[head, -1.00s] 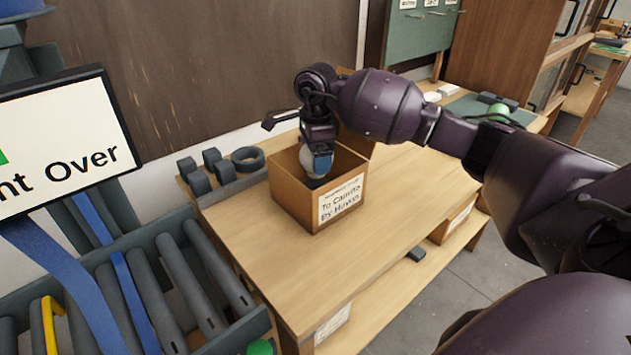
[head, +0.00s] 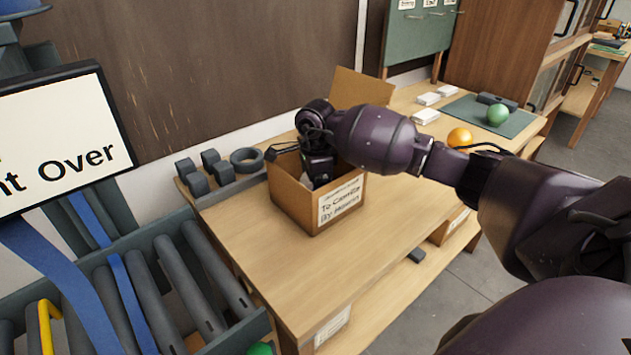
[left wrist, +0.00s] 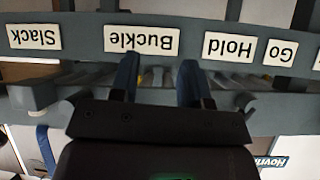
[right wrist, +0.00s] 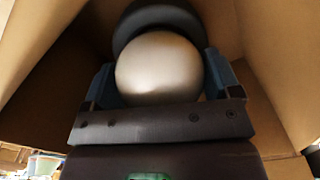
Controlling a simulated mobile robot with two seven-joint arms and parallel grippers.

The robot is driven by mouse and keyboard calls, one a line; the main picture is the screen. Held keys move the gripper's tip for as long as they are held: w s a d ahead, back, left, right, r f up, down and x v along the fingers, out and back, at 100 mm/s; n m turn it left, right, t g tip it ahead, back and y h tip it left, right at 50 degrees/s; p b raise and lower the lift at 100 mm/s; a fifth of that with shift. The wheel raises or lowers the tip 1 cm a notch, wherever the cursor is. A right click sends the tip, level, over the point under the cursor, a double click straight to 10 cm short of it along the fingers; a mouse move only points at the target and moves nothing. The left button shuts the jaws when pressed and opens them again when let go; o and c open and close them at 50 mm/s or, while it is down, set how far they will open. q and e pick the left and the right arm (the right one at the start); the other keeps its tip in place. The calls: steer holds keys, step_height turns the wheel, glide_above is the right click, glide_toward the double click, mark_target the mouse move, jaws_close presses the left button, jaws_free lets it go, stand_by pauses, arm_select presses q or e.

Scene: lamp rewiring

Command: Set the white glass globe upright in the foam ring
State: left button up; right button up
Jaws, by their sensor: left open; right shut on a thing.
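The white glass globe (right wrist: 160,68) is between the fingers of my right gripper (right wrist: 160,82), down inside the open cardboard box (head: 291,203). In the right wrist view a dark round piece (right wrist: 152,14), which looks like the foam ring, shows just beyond the globe. I cannot tell whether they touch. In the head view the box walls and my right gripper (head: 318,172) hide most of the globe. My left gripper (left wrist: 158,80) is open and empty in the left wrist view, near a grey rail with labels; it is out of the head view.
A dark ring (head: 236,160) and several dark blocks (head: 197,180) lie on a tray left of the box. An orange ball (head: 459,138) and a green ball (head: 497,115) sit at the right. Rollers (head: 172,285) stand at the left. The table front (head: 290,270) is clear.

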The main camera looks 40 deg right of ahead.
steer(key=shift+f, duration=0.35)
steer(key=shift+f, duration=0.2)
steer(key=o, duration=0.8)
steer(key=shift+s+f, duration=0.1)
step_height(320, 180, up, 13)
steer(key=shift+r+p, duration=0.2)
steer(key=shift+p, duration=0.15)
